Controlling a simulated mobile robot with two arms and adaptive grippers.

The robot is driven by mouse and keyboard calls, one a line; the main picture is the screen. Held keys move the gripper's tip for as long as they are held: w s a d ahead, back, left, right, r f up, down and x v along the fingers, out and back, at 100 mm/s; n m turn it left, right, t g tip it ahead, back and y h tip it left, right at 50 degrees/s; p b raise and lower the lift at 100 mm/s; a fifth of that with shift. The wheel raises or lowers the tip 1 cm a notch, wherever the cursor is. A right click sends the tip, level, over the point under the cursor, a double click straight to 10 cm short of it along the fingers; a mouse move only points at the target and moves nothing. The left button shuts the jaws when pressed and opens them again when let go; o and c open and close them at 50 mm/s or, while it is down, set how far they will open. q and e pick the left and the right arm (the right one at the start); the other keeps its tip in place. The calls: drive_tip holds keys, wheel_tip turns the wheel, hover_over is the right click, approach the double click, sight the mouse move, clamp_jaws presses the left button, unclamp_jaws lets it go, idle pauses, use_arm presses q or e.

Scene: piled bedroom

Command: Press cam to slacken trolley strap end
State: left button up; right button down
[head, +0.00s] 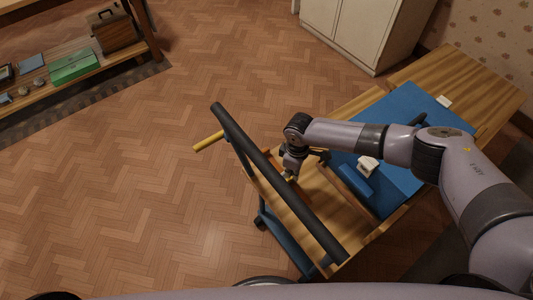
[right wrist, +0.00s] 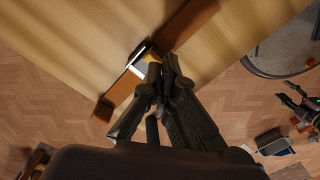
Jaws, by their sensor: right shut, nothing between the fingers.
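The trolley has a wooden deck (head: 312,222) and a long dark handle bar (head: 270,172) in the head view. An orange-brown strap (right wrist: 187,24) crosses pale wood in the right wrist view. In the head view the right gripper (head: 289,174) is partly hidden beside the handle bar.
A blue padded surface (head: 398,110) lies under my right arm, with small white pieces on it. A yellow bar (head: 208,141) sticks out left of the handle. A wooden shelf (head: 75,68) holds a green box. The floor on the left is clear.

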drive_tip(key=shift+f+b, duration=1.15)
drive_tip(key=shift+f, duration=0.55)
idle(1.3)
wheel_tip(320, 180, up, 8)
drive_tip(key=p, duration=0.7)
drive_tip(key=shift+p, duration=0.35)
drive_tip(key=shift+r, duration=0.15)
